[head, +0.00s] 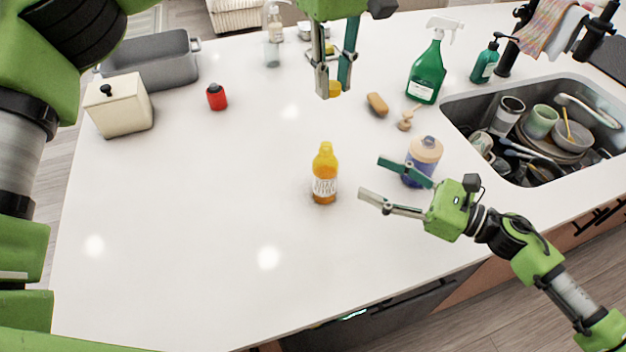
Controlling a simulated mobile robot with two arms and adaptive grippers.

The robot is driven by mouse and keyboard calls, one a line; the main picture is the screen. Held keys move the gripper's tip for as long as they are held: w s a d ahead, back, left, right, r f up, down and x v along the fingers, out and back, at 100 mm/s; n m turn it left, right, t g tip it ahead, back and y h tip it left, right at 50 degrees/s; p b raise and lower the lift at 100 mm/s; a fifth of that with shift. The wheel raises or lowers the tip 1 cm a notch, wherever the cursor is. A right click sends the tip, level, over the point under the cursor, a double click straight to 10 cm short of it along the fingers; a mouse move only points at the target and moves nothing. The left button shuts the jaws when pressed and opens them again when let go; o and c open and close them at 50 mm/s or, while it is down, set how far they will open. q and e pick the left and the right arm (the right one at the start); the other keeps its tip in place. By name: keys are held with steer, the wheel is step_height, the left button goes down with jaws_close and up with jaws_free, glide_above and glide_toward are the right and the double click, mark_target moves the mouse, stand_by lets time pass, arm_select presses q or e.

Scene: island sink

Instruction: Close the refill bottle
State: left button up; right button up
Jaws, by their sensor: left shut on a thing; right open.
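The refill bottle (325,182), orange with a white label and a yellow top, stands upright on the white counter. My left gripper (334,90) is above and behind it in the picture, shut on a small yellow cap (335,89) held between its fingertips. The cap is apart from the bottle. My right gripper (374,179) is open and empty to the right of the bottle, its fingers pointing towards it without touching. Fine detail of the bottle's top is too small to tell.
A purple bottle with a beige lid (424,155) stands just behind my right gripper. A green spray bottle (428,72), a sponge (377,105) and a full sink (540,125) lie to the right. A red bottle (216,97) and cream canister (122,106) stand left. The counter's front left is clear.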

steer(key=b, duration=0.5)
glide_toward(324, 174)
steer(key=f, duration=0.1)
steer(key=w+d+f, duration=0.1)
steer(key=w+f, duration=0.1)
steer(key=shift+w+d, duration=0.1)
steer(key=shift+d, duration=0.25)
steer(key=shift+f, duration=0.25)
arm_select(q)
steer(key=f, duration=0.5)
steer(key=shift+w+a+f, duration=0.1)
steer(key=shift+a+f, duration=0.1)
steer(key=shift+f, duration=0.1)
arm_select(e)
steer(key=shift+d, duration=0.1)
steer(key=shift+r, duration=0.1)
steer(key=x, duration=1.2)
jaws_close()
arm_select(q)
glide_above(327, 146)
steer(key=shift+f, duration=2.5)
